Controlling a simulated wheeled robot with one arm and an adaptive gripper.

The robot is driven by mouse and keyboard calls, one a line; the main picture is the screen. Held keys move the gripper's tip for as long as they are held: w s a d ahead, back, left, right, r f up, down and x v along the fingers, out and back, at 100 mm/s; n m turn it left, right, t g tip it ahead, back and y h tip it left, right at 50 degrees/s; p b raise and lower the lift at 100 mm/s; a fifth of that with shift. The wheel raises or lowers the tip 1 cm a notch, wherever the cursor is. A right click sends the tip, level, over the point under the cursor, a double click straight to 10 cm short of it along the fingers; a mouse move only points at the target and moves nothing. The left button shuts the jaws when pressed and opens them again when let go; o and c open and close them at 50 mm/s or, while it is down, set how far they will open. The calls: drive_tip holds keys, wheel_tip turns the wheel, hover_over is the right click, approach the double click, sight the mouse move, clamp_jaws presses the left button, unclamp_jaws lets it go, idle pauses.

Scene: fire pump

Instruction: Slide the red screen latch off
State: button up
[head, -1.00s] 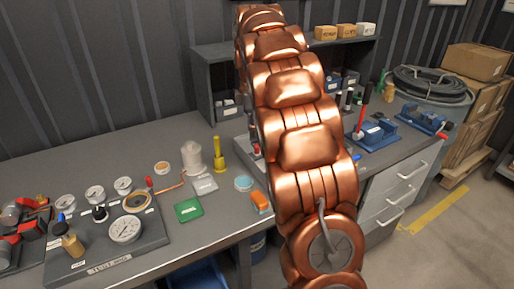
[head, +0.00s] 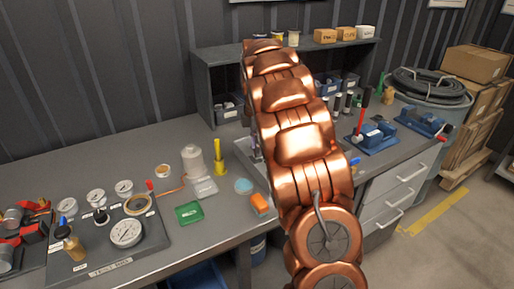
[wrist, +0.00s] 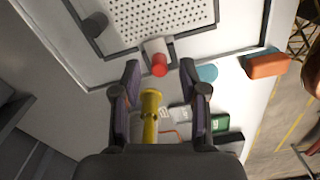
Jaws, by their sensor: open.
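The red latch (wrist: 159,68) shows in the wrist view as a small red cylinder end on a pale block. It sits at the edge of a perforated screen (wrist: 165,22) in a light tray or frame (wrist: 234,60). My gripper (wrist: 160,72) is open, with one finger to the left of the latch and one to the right. There are gaps on both sides, and I cannot tell whether the fingers are at its height. In the head view my copper arm hides the gripper and latch; part of the tray (head: 246,152) shows beside it.
A yellow upright tool (head: 219,160) stands left of my arm; it also shows between the finger bases in the wrist view (wrist: 150,104). A green box (head: 188,212), an orange block (head: 259,204) and a gauge board (head: 95,262) lie on the bench. Shelving (head: 203,85) stands behind.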

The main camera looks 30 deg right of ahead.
drive_tip(key=shift+f, duration=0.7)
clamp_jaws()
idle(0.3)
